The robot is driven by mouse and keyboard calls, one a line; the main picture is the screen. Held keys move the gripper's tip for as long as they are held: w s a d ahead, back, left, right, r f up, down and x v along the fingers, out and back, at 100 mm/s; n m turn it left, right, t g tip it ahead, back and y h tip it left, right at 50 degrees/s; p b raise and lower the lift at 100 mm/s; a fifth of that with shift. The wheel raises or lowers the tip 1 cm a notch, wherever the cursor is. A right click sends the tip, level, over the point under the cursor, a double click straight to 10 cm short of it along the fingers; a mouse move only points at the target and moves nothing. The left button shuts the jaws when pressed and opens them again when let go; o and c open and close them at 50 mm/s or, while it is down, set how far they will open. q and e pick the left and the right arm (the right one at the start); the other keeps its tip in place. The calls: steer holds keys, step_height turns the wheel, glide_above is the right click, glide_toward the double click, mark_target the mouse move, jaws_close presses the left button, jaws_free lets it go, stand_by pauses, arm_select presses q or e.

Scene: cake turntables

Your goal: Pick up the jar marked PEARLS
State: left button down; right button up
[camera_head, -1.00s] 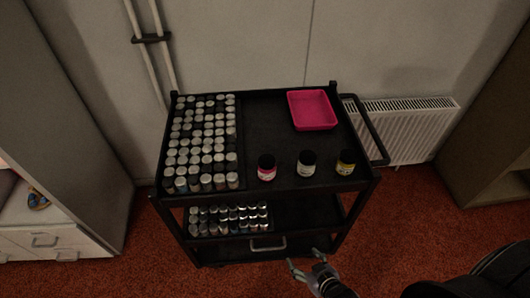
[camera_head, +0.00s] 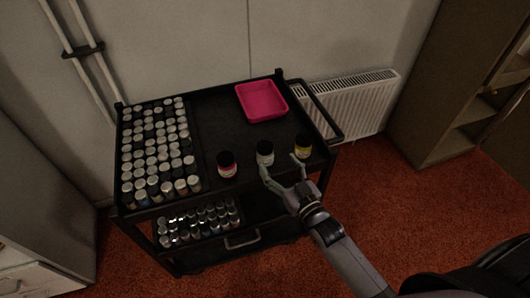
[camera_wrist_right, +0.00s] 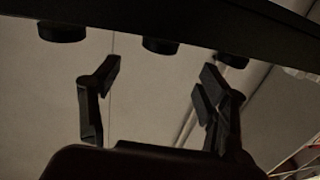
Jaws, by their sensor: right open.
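Three small dark-lidded jars stand in a row near the front edge of the cart top: one with a pink label (camera_head: 226,165), one with a white label (camera_head: 265,153), one with a yellow label (camera_head: 302,146). The lettering is too small to read, so I cannot tell which says PEARLS. My right gripper (camera_head: 283,170) is open and empty at the cart's front edge, its fingers just in front of the white- and yellow-labelled jars. In the right wrist view the open fingers (camera_wrist_right: 161,72) point toward dark round shapes along a dark edge. My left gripper is not in view.
The black cart (camera_head: 216,135) holds many lidded jars (camera_head: 157,150) packed on its left side and a pink tray (camera_head: 262,100) at the back right. More jars (camera_head: 197,222) stand on a lower shelf. A radiator (camera_head: 352,107) is behind, a cabinet (camera_head: 440,85) to the right.

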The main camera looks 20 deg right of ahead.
mark_target(270, 152)
steer(key=w, duration=0.2)
steer(key=w+a, duration=0.1)
steer(key=w, duration=0.4)
steer(key=shift+w+a+f, duration=0.15)
steer(key=shift+w+f, duration=0.1)
steer(key=shift+f, duration=0.05)
steer(key=shift+s, duration=0.1)
steer(key=shift+r, duration=0.1)
steer(key=c, duration=1.3)
steer(key=shift+c, duration=0.2)
